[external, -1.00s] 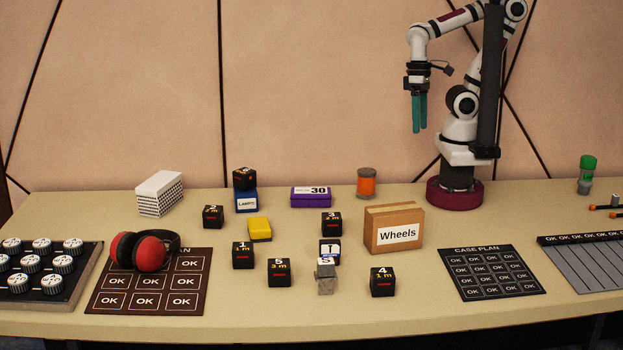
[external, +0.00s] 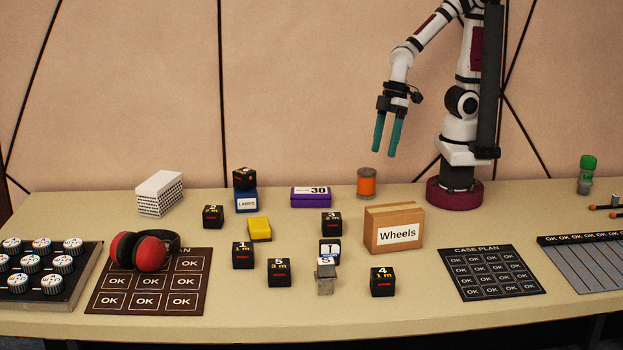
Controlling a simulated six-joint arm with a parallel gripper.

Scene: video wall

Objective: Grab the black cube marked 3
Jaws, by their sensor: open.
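The black cube marked 3 (external: 331,224) sits on the table near the middle, left of the cardboard box labelled Wheels and behind a small white-topped block marked T. My gripper (external: 385,152) has two teal fingers pointing down, spread apart and empty. It hangs in the air above the back of the table, above and to the right of the cube marked 3, well apart from it.
The Wheels box (external: 394,229) stands close right of the cube. A purple box (external: 311,197) and an orange spool (external: 367,183) are behind it. Other black cubes, such as 5 (external: 279,272) and 4 (external: 383,282), and a grey block (external: 326,279) are in front.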

